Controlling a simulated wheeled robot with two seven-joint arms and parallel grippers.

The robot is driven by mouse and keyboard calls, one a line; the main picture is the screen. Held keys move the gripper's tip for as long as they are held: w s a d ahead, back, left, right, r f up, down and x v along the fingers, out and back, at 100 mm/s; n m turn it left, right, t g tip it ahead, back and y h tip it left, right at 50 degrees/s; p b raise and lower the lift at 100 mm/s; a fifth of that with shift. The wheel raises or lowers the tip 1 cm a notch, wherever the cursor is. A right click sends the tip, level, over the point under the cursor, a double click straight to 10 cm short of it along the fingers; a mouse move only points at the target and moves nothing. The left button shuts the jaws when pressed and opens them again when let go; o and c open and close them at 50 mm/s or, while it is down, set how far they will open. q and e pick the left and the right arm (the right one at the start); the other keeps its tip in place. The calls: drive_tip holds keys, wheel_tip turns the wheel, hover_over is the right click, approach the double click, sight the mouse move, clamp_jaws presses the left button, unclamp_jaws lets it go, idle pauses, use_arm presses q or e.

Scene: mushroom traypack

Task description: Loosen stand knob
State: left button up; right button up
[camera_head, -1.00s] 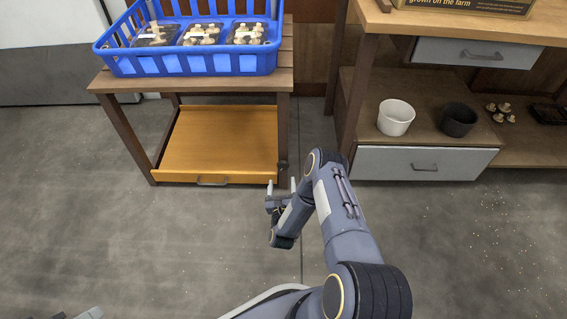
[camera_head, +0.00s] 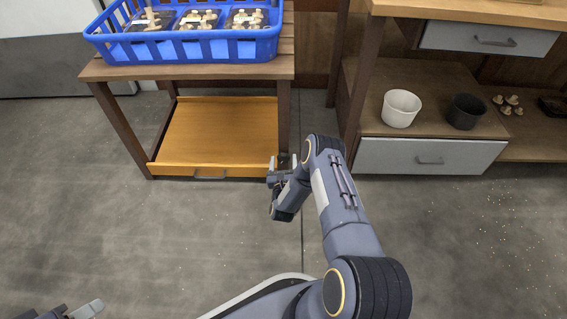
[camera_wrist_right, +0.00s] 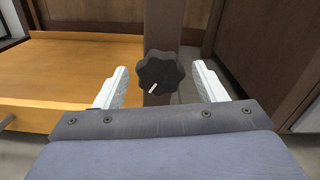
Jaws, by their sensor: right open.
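A black lobed knob (camera_wrist_right: 170,70) with a white pointer mark sits on the dark leg (camera_wrist_right: 176,25) of the wooden stand. The pointer slants down to the left. My right gripper (camera_head: 283,164) is open at the stand's front right leg (camera_head: 284,110). In the right wrist view its two pale fingers stand apart, one on each side of the knob, with a gap to it on both sides. In the head view the knob is mostly hidden by the gripper. My left gripper (camera_head: 80,311) shows only in part at the bottom left edge.
A blue crate (camera_head: 190,47) with mushroom packs stands on top of the stand. An orange-brown drawer or shelf (camera_head: 215,130) is below it. To the right, a shelf unit holds a white pot (camera_head: 401,108), a black pot (camera_head: 465,111) and several mushrooms. The floor in front is clear.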

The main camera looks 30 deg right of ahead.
drive_tip(key=c, duration=1)
drive_tip(key=shift+o, duration=0.2)
